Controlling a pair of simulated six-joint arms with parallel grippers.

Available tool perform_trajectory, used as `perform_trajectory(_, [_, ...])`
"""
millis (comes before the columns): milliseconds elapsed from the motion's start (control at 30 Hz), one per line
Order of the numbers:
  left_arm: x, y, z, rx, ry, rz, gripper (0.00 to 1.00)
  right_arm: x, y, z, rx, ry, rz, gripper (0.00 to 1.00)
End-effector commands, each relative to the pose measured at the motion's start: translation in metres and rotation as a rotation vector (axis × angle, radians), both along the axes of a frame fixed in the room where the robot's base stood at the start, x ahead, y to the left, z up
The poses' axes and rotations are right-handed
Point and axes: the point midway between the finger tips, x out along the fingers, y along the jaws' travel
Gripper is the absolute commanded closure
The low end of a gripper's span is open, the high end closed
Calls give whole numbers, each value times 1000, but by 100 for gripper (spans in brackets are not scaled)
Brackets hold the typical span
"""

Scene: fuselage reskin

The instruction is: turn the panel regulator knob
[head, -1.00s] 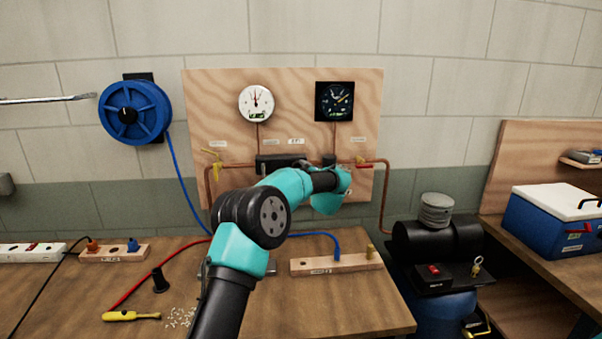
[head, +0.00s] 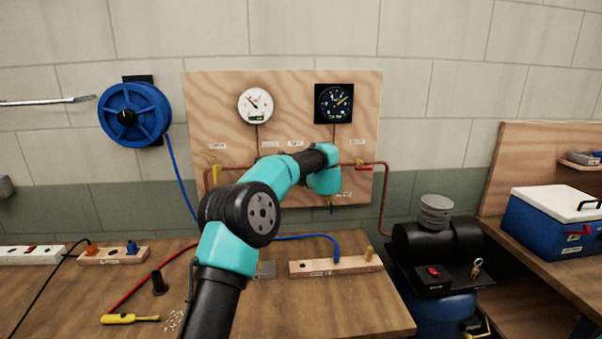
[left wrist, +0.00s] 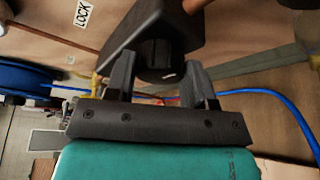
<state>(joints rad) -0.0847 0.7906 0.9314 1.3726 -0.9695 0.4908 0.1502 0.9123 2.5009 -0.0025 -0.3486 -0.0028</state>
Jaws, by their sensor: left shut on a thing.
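The panel regulator knob (left wrist: 155,62) is a dark ribbed cylinder under a black regulator body (left wrist: 172,22) in the left wrist view. My left gripper (left wrist: 161,72) has a finger on either side of the knob and is shut on it. In the head view my left arm's teal wrist covers the regulator and the gripper. The white gauge (head: 256,105) has its needle tilted to the upper left. The black square gauge (head: 334,103) is to its right. My right gripper does not show.
The plywood panel (head: 225,115) carries copper pipes, a yellow valve (head: 216,172) and a red-handled valve (head: 363,167). A blue hose (head: 176,175) hangs from a reel.

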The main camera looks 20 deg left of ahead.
Motion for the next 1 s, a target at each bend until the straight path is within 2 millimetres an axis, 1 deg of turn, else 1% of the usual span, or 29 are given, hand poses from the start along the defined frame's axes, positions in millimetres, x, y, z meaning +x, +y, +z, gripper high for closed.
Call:
perform_trajectory(200, [-1,2,3,-157,-88,1,75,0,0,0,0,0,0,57])
perform_trajectory(400, [-1,2,3,-255,-140,0,75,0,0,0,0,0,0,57])
perform_trajectory(633, [-1,3,2,-307,-168,0,75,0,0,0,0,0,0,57])
perform_trajectory(1000, [-1,2,2,-313,-172,0,75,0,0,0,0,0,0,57])
